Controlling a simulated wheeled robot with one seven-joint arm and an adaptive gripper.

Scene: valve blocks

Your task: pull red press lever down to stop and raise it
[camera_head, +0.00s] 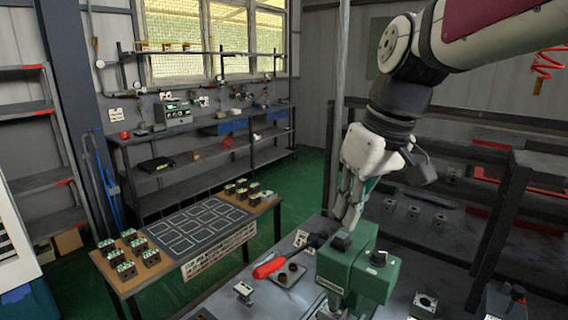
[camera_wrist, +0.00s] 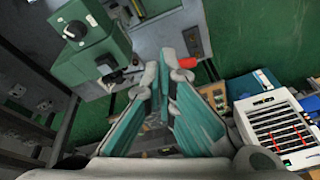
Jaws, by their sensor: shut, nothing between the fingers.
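The green press (camera_head: 348,270) stands on the grey bench at the lower right of the head view. It also shows at the upper left of the wrist view (camera_wrist: 92,55). Its red lever handle (camera_head: 269,267) points out to the left of the press in the head view. In the wrist view a red piece (camera_wrist: 188,92) shows just beside my right fingertip, partly hidden. My gripper (camera_head: 346,222) points down just above and behind the press top. Its fingers (camera_wrist: 165,78) are shut with nothing between them. I cannot tell whether they touch the press.
A small plate with dark rings (camera_head: 290,273) lies beside the red handle. A table (camera_head: 205,222) with a marked grid and several small blocks stands at the left. A dark shelf frame (camera_head: 500,210) stands close at the right. Green floor is free at the back.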

